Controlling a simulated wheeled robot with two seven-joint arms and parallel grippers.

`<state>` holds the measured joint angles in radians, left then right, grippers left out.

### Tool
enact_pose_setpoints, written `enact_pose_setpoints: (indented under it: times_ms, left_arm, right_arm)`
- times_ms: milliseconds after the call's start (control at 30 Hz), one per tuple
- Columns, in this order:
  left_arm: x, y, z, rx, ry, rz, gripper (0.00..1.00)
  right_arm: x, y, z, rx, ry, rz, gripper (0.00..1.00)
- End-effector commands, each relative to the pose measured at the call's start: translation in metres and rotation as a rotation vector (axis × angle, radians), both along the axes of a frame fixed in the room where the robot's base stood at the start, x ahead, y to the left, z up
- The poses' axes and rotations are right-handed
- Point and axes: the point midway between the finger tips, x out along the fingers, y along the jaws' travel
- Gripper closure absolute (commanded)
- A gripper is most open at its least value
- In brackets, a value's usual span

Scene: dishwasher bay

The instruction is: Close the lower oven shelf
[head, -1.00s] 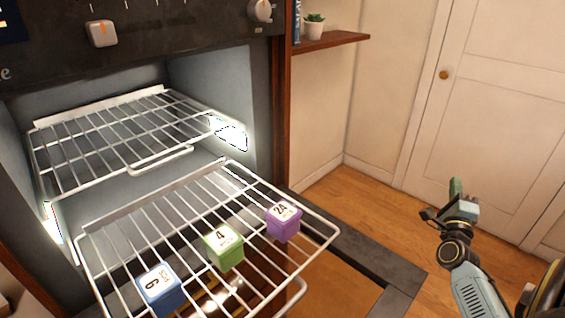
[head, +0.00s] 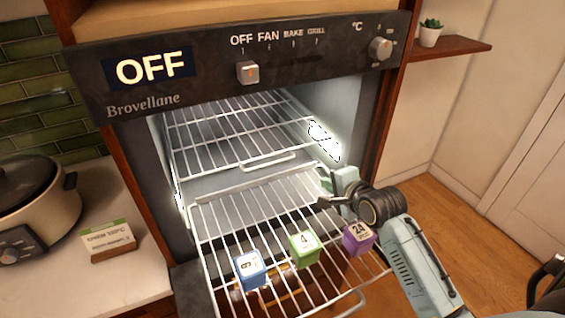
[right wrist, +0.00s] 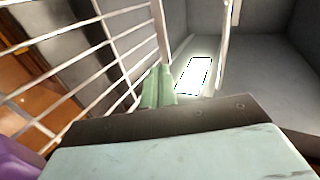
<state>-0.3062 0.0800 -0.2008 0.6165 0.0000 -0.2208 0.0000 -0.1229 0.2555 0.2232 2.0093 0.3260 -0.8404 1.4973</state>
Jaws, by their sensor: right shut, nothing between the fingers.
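The lower oven shelf (head: 268,213) is a white wire rack, pulled well out of the oven. It carries a blue block (head: 250,269), a green block (head: 304,247) and a purple block (head: 358,238) near its front. My right gripper (head: 327,182) is at the shelf's back right corner, by the oven opening. In the right wrist view its green fingers (right wrist: 158,87) are together and empty, close beside the shelf's wires (right wrist: 112,45). I cannot tell whether they touch the shelf. My left gripper is out of view.
The upper shelf (head: 232,133) sits inside the oven (head: 345,95), above the lower one. A lit lamp panel (head: 323,141) is on the right inner wall.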

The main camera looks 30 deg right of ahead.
Motion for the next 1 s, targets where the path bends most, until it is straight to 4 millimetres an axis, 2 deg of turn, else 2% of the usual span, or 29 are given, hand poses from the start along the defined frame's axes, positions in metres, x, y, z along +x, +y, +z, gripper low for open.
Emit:
enact_pose_setpoints:
  times_ms: [100, 233, 767, 1000]
  left_arm:
    - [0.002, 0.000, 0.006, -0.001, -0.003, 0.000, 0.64]
    - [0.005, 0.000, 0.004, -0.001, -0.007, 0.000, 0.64]
    - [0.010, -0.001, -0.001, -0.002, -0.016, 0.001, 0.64]
    - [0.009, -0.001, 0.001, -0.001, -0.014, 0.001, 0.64]
  right_arm:
    - [-0.002, 0.008, -0.006, 0.034, 0.036, -0.014, 1.00]
    - [0.008, 0.009, -0.015, 0.039, 0.042, -0.013, 1.00]
    - [0.086, 0.005, -0.059, 0.035, 0.039, -0.011, 1.00]
    - [0.115, 0.003, -0.057, 0.036, 0.038, -0.010, 1.00]
